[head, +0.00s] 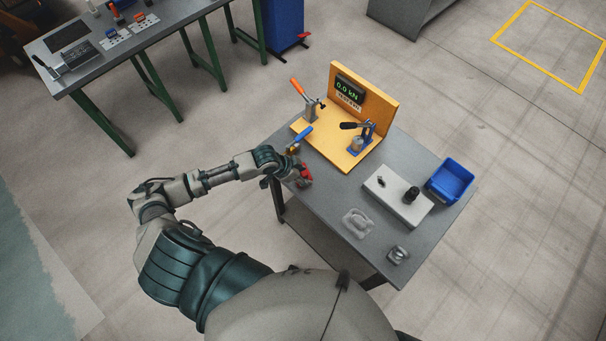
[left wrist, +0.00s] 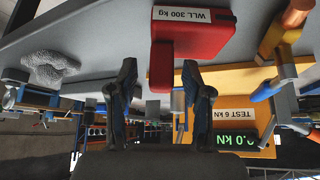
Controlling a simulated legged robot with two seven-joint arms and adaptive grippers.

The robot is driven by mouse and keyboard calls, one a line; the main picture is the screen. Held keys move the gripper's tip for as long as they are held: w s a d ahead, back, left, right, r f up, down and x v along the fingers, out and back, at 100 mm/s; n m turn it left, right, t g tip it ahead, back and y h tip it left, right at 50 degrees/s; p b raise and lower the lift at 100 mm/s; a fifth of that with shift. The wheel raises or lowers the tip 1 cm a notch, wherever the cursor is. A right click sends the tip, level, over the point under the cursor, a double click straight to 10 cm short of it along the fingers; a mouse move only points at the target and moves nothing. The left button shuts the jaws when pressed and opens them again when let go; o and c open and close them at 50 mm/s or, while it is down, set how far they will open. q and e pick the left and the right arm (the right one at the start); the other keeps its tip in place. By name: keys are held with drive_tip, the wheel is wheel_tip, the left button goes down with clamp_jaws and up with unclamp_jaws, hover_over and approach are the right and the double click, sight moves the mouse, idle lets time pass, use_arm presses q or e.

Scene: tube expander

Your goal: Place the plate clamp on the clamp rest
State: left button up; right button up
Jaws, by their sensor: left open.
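The plate clamp, a red body marked "WLL 300 kg" (left wrist: 200,32), shows large in the left wrist view. In the head view it is a small red shape (head: 307,173) near the left edge of the grey table. My left gripper (head: 302,180) is right beside it. In the left wrist view, my left gripper (left wrist: 160,88) is open, and a narrower red part of the clamp appears between its fingertips. I cannot tell if they touch. I cannot say for sure which item is the clamp rest. My right gripper is out of view.
A yellow test stand (head: 362,96) with a "0.0 kN" display and lever clamps stands on the table's far side. A pale block (head: 384,199) with black parts, a blue bin (head: 451,180), a crumpled grey item (head: 358,223) and a small metal piece (head: 398,255) are rightward.

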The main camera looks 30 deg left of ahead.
use_arm(q)
drive_tip(key=v, duration=1.1)
drive_tip(key=shift+r, duration=0.25)
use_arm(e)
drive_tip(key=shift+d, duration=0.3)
use_arm(q)
drive_tip(key=shift+s, duration=0.1)
